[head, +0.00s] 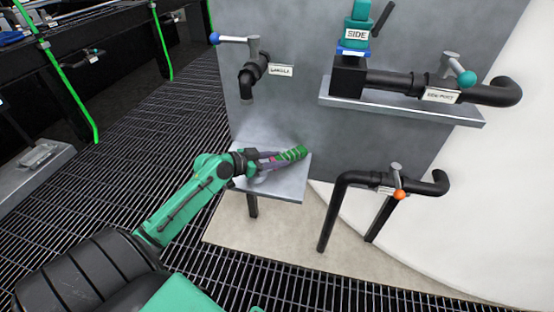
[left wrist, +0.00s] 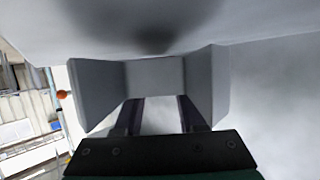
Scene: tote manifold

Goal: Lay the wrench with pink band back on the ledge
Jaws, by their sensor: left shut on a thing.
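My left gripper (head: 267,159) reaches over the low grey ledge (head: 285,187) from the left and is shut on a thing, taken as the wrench. A small pinkish patch shows between its fingers in the head view; most of the tool is hidden by the gripper. A green piece with pale stripes (head: 292,153) lies just beyond the fingertips; I cannot tell if it belongs to the wrench. In the left wrist view a grey blocky U-shaped form (left wrist: 155,77) sits ahead of the dark fingers (left wrist: 160,115). Whether the tool touches the ledge is unclear. My right gripper is out of view.
A grey panel (head: 300,55) stands behind the ledge. An upper shelf (head: 400,108) carries black piping with a teal-knobbed valve. A black pipe with an orange-knobbed valve (head: 398,193) stands right of the ledge.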

